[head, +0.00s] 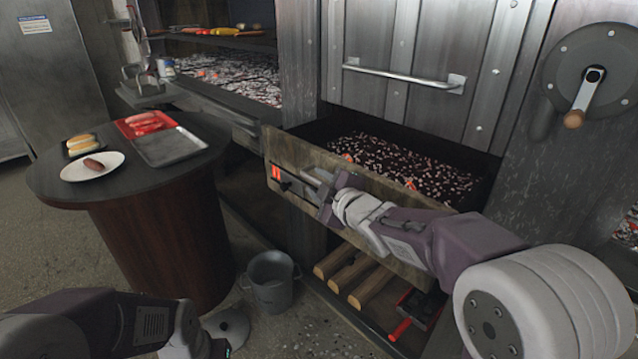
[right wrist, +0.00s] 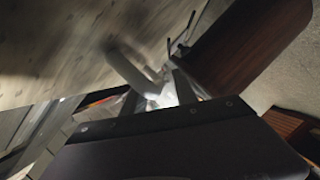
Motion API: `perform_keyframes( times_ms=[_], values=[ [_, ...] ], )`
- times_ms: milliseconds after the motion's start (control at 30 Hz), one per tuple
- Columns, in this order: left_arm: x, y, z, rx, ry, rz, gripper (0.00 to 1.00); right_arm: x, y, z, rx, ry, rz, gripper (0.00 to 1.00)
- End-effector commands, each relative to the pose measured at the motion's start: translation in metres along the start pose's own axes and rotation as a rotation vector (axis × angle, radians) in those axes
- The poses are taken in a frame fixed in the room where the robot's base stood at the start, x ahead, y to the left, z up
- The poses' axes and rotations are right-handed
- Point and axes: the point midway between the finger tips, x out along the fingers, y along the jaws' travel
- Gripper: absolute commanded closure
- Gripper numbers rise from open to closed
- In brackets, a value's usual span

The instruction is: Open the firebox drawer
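The firebox drawer (head: 350,187) stands pulled out from the grill, and I can see into it. Glowing and grey coals (head: 405,163) lie inside. My right gripper (head: 318,186) is at the left part of the drawer's front face. In the right wrist view, a grey bar of the drawer's handle (right wrist: 132,72) runs between the fingers of my right gripper (right wrist: 160,98), which appear closed on it. My left arm is low at the bottom left; its gripper (head: 212,345) is partly cut off, and its fingers cannot be made out.
A round table (head: 50,182) at the left bears a plate (head: 72,170), a red tray and a grey tray (head: 170,147). A bucket (head: 270,282) stands on the floor below the drawer's left end. Logs (head: 350,272) lie under the drawer. A crank wheel (head: 570,55) is at the upper right.

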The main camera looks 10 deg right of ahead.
Motion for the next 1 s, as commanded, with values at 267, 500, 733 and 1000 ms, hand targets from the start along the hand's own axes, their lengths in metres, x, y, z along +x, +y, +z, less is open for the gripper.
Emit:
perform_keyframes(
  times_ms=[267, 500, 733, 1000],
  values=[
    [-0.004, 0.000, 0.000, 0.000, 0.000, 0.000, 0.64, -0.010, 0.003, -0.001, 0.000, 0.001, 0.003, 0.66],
    [-0.018, 0.000, -0.002, 0.000, 0.000, 0.000, 0.64, -0.057, 0.005, -0.002, -0.001, 0.000, 0.004, 0.66],
    [-0.026, 0.001, -0.003, 0.000, 0.000, 0.000, 0.64, -0.087, 0.002, -0.001, 0.000, 0.000, 0.002, 0.66],
    [-0.026, 0.001, -0.003, 0.000, 0.000, 0.000, 0.64, -0.091, 0.000, 0.000, 0.001, 0.001, 0.001, 0.66]
  ],
)
